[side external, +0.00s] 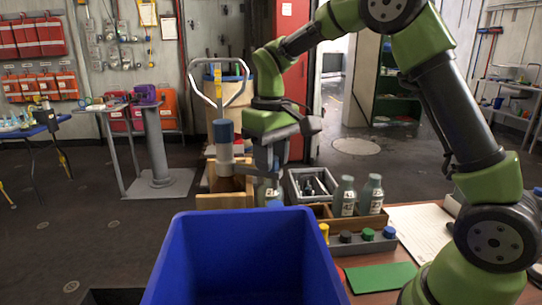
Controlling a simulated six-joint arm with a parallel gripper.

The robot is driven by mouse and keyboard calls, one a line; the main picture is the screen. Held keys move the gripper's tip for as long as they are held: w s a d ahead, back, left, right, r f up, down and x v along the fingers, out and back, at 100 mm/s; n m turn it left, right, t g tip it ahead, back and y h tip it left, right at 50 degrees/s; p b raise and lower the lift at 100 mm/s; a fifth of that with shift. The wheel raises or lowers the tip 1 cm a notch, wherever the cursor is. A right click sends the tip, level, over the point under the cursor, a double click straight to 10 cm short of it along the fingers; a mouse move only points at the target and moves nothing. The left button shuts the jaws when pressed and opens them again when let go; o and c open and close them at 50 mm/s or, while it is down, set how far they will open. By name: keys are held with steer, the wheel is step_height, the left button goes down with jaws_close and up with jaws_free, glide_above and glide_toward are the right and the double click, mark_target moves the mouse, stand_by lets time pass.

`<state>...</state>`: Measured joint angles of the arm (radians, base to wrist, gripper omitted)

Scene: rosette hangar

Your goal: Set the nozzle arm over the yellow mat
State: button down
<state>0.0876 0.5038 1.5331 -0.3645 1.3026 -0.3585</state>
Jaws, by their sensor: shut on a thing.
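My gripper (268,168) points down behind the big blue bin, right of a grey post with a blue collar (223,131). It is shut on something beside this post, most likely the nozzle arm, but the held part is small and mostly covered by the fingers. I cannot make out the nozzle's tip. No yellow mat shows; the blue bin (240,228) hides much of the work area below the gripper.
Two clear bottles (345,198) (372,195) stand in a wooden holder to the right, behind a row of coloured caps (367,234). A grey crate (313,184) is behind. A green mat (381,278) and white paper (420,232) lie at the right.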

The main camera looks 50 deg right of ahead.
steer(key=w+d+n, duration=0.5)
steer(key=w+n, duration=0.1)
steer(key=n, duration=0.4)
steer(key=shift+d, duration=0.35)
steer(key=shift+w+r, duration=0.1)
stand_by(0.5)
steer(key=c, duration=0.8)
jaws_free()
step_height(320, 180, up, 7)
steer(key=shift+r, duration=0.15)
